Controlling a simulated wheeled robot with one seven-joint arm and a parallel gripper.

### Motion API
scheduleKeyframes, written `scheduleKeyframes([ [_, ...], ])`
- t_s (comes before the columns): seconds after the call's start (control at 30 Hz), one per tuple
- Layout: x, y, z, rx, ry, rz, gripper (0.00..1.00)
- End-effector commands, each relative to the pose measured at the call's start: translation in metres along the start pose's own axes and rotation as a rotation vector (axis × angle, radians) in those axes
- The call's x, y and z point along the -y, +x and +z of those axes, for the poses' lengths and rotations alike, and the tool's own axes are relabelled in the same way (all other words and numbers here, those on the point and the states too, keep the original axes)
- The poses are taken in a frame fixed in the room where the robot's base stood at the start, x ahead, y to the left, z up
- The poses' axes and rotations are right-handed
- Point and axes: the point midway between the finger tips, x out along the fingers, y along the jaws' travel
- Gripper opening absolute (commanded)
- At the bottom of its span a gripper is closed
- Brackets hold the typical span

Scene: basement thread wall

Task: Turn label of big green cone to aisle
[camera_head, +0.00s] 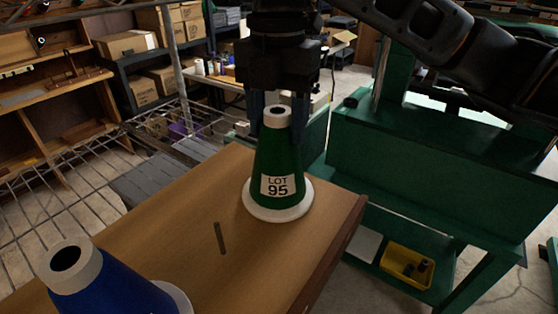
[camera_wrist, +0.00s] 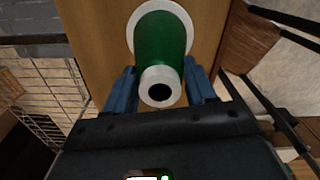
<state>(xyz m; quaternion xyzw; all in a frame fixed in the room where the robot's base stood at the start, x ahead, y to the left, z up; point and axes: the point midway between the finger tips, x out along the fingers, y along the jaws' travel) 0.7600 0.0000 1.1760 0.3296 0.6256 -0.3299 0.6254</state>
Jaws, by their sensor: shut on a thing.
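The big green cone (camera_head: 278,163) stands upright on its white base near the far right end of the wooden table (camera_head: 180,220). Its white label, reading LOT 95 (camera_head: 278,186), faces my head camera. My gripper (camera_head: 278,118) comes down from above, with its fingers on both sides of the cone's upper part, shut on it. In the wrist view the cone (camera_wrist: 160,42) shows its white top between the blue fingers (camera_wrist: 160,90); no label shows there.
A blue cone (camera_head: 105,285) stands at the near left of the table. A dark flat strip (camera_head: 220,238) lies on the table left of the green cone. A green bench (camera_head: 430,160) with a yellow tray (camera_head: 407,266) stands to the right. A wire rack (camera_head: 60,205) stands at left.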

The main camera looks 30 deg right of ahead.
Motion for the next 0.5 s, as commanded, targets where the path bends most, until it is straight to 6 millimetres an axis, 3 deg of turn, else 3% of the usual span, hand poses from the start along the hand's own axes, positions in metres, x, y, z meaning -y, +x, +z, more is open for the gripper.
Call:
scheduleKeyframes([
  [0.5, -0.0003, -0.0001, 0.0, 0.001, -0.636, 0.001, 0.28],
])
